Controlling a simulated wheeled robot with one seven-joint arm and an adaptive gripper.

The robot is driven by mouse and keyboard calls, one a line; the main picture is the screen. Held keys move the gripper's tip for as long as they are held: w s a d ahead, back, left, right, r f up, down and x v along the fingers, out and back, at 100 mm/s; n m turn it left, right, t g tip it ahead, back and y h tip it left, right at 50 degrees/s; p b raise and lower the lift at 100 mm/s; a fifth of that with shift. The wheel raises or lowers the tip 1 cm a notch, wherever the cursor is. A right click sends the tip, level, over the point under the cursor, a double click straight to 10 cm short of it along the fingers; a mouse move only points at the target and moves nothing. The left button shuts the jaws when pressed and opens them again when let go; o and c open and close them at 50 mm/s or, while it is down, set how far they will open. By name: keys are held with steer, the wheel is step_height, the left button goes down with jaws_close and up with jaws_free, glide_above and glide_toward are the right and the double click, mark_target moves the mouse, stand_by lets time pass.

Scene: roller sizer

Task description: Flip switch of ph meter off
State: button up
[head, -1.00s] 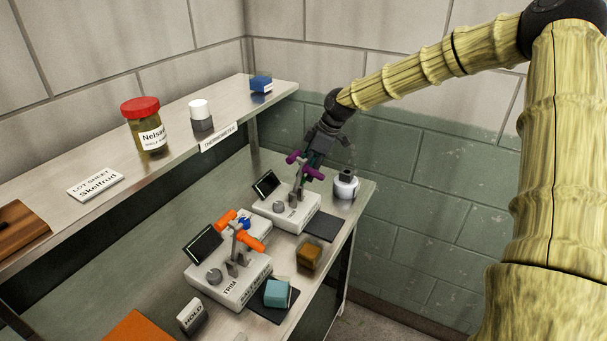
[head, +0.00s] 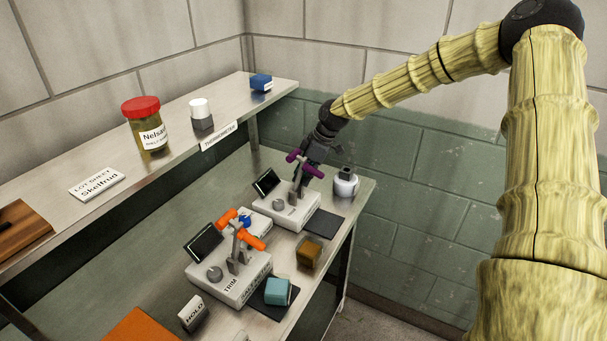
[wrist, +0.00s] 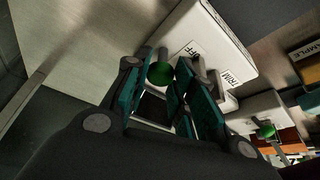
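Two white meters with tilted dark screens stand on the lower bench. The far one (head: 288,217), with purple clamp arms (head: 304,164), is beside my gripper; the near one (head: 230,280) has orange clamp arms (head: 250,240) and a TRIM label. I cannot read which is the pH meter. In the wrist view a white meter (wrist: 213,45) shows OFF and TRIM labels and a green-tipped switch (wrist: 160,73). My gripper (wrist: 168,95) is open, its teal-padded fingers on either side of that green tip. I cannot tell whether they touch it.
An amber block (head: 309,254) and a teal block (head: 278,291) are near the bench edge. The upper shelf (head: 70,215) holds a red-lidded jar (head: 148,125) and overhangs the bench's left side.

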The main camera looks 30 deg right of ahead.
steer(key=shift+c, duration=0.9)
steer(key=shift+s+d+f+t+y+b, duration=0.15)
steer(key=shift+s+d+t+y+b, duration=0.2)
steer(key=shift+t+b, duration=0.3)
steer(key=shift+s+d+f+t+y+b, duration=0.15)
steer(key=shift+s+t+y+b, duration=0.25)
steer(key=shift+t+b, duration=0.2)
steer(key=shift+s+d+f+t+y+b, duration=0.2)
steer(key=shift+t+y+b, duration=0.2)
steer(key=shift+b, duration=0.3)
steer(key=shift+s+d+f+t+y+b, duration=0.1)
steer(key=shift+s+t+y+b, duration=0.15)
steer(key=shift+t+b, duration=0.35)
steer(key=shift+r, duration=0.15)
steer(key=o, duration=1)
steer(key=shift+o, duration=0.2)
